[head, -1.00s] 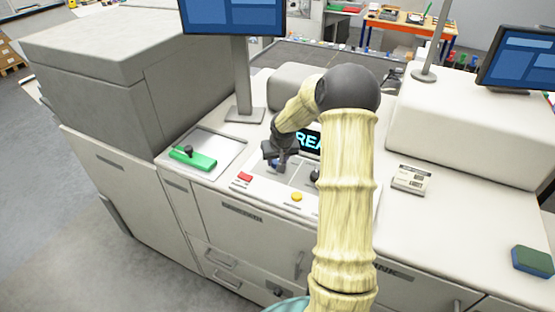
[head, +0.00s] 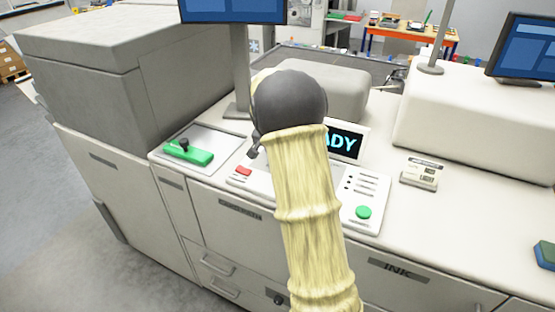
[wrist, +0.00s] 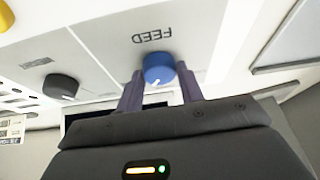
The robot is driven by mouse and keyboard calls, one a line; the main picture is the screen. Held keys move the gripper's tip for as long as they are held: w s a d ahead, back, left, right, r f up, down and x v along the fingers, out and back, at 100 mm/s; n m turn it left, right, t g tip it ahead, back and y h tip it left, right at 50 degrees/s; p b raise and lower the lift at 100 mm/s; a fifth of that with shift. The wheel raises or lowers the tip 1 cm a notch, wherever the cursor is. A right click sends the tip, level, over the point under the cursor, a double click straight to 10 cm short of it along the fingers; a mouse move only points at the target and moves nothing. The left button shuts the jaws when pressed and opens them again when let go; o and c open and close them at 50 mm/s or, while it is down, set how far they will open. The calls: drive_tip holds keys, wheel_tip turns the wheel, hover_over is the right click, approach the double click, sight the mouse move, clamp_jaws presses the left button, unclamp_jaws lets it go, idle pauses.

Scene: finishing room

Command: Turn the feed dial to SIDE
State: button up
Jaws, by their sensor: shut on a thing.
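The feed dial (wrist: 158,66) is a blue knob with a white pointer line, set on the light panel beside the word FEED, which appears upside down in the wrist view. My gripper (wrist: 160,74) has one finger on each side of the knob and is shut on it. The pointer line is on the side of the knob towards my gripper. I cannot read any SIDE mark. In the head view my arm hides the dial and nearly all of the gripper.
A black knob (wrist: 61,87) is near the feed dial. The panel also has a red button (head: 243,171), a green button (head: 363,212) and a partly covered display (head: 343,142). A green-based lever (head: 188,151) is to the left, and a small card stand (head: 420,172) to the right.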

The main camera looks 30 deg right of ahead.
drive_tip(key=shift+w+a+m+g+h, duration=0.15)
drive_tip(key=shift+m+g+h, duration=0.2)
drive_tip(key=shift+m, duration=0.95)
drive_tip(key=o, duration=1)
drive_tip(key=b+v, duration=0.2)
drive_tip(key=v, duration=1.5)
drive_tip(key=shift+r, duration=0.25)
drive_tip(key=shift+w, duration=0.1)
